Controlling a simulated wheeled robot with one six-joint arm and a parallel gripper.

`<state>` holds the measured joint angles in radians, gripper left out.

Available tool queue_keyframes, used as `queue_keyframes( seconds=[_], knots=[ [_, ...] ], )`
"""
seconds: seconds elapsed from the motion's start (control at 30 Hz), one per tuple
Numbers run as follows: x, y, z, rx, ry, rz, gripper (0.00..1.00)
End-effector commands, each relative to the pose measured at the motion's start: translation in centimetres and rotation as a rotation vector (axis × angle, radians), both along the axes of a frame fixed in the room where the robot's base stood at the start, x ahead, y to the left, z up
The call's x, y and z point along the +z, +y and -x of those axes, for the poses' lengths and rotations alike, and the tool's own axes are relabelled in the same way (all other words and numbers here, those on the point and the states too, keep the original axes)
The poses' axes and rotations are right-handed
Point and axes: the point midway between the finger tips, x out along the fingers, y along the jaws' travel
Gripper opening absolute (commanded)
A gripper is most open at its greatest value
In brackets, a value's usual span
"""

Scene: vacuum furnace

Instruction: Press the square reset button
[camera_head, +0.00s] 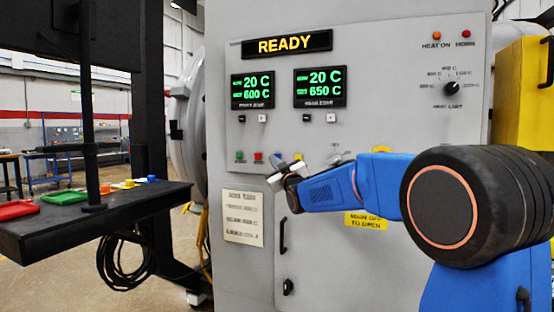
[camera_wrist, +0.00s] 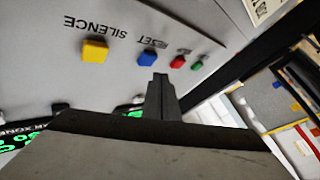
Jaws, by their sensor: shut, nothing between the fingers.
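The blue reset button (camera_wrist: 147,57) is on the grey panel, with the word RESET beside it in the wrist view. A yellow square button (camera_wrist: 95,50) labelled SILENCE is on one side, and red (camera_wrist: 177,61) and green (camera_wrist: 196,65) buttons are on the other. My gripper (camera_wrist: 160,78) is shut and empty, its tips showing just below the blue button. I cannot tell whether they touch it. In the head view my gripper (camera_head: 281,163) is in front of the button row and partly hides the blue and yellow buttons.
The panel carries a READY display (camera_head: 287,45), two temperature readouts and a rotary knob (camera_head: 452,88). A black shelf (camera_head: 130,200) with coloured pieces stands at the left. Below the buttons are a paper notice (camera_head: 243,217) and a door with handles (camera_head: 283,236).

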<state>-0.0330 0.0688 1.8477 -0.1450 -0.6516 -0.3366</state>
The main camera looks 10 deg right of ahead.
Motion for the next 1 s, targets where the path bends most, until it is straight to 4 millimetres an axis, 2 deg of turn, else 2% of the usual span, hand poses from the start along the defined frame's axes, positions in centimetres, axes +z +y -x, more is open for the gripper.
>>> queue_keyframes(
  seconds=[0.5, 1.0],
  knots=[
    [0.0, 2.4, 3.3, 0.001, 0.0, 0.0, 0.0],
    [0.0, 2.4, 3.4, 0.0, 0.0, 0.001, 0.0]
  ],
)
